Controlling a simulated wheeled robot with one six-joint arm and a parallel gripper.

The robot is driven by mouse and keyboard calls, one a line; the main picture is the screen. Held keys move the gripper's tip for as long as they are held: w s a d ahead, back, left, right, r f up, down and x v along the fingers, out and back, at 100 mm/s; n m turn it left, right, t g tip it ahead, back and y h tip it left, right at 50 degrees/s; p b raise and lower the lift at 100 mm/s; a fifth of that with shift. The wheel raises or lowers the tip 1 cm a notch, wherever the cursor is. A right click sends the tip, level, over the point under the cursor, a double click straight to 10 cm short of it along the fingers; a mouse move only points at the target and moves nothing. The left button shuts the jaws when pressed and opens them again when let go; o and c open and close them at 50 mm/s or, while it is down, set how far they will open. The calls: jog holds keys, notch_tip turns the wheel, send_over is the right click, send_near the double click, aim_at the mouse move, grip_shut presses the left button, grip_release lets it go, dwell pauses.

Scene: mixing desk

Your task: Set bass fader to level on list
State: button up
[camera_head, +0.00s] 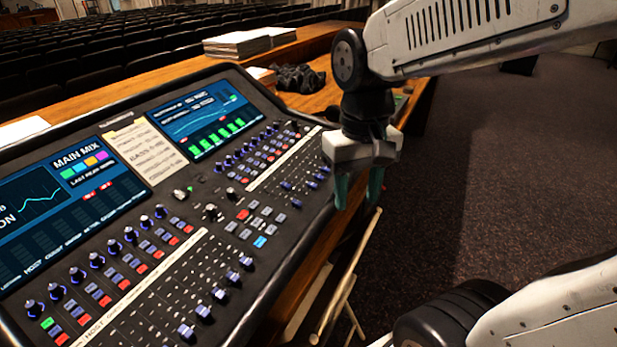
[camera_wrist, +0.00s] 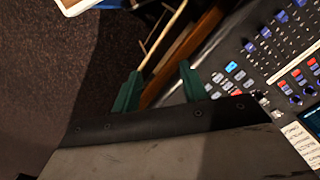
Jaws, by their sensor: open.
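The mixing desk (camera_head: 322,203) fills the left half of the head view, with a row of fader caps (camera_head: 203,313) near its front edge. The strip labels are too small to read, so I cannot tell which fader is the bass. A paper list (camera_head: 145,150) lies between the two screens; its handwriting is not legible. My gripper (camera_head: 357,192) is open and empty, pointing down just off the desk's right edge, apart from the faders. In the wrist view its two green fingertips (camera_wrist: 158,82) are spread, with fader caps (camera_wrist: 250,47) to the right.
Dark carpet (camera_head: 500,150) lies open to the right. A wooden chair or stand (camera_head: 347,285) is below the desk's right side. Paper stacks (camera_head: 237,44) and a dark bundled object (camera_head: 298,78) lie on the wooden counter behind. Knobs (camera_head: 130,234) and buttons crowd the desk.

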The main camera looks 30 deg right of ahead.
jog(key=w+d+f+m, duration=0.2)
jog(key=w+f+m, duration=0.1)
jog(key=w, duration=0.5)
jog(key=w+d+f+m, duration=0.1)
jog(key=w+f+m, duration=0.2)
jog(key=w, duration=0.5)
jog(key=m+t, duration=0.2)
jog(key=m, duration=0.1)
send_near(311, 185)
jog(key=shift+w+d+f+m, duration=0.2)
jog(key=shift+f+m, duration=0.2)
jog(key=shift+f, duration=0.15)
jog(key=f, duration=0.6)
jog(key=shift+w+a+f, duration=0.2)
jog(key=shift+w+f, duration=0.1)
jog(key=shift+f, duration=0.05)
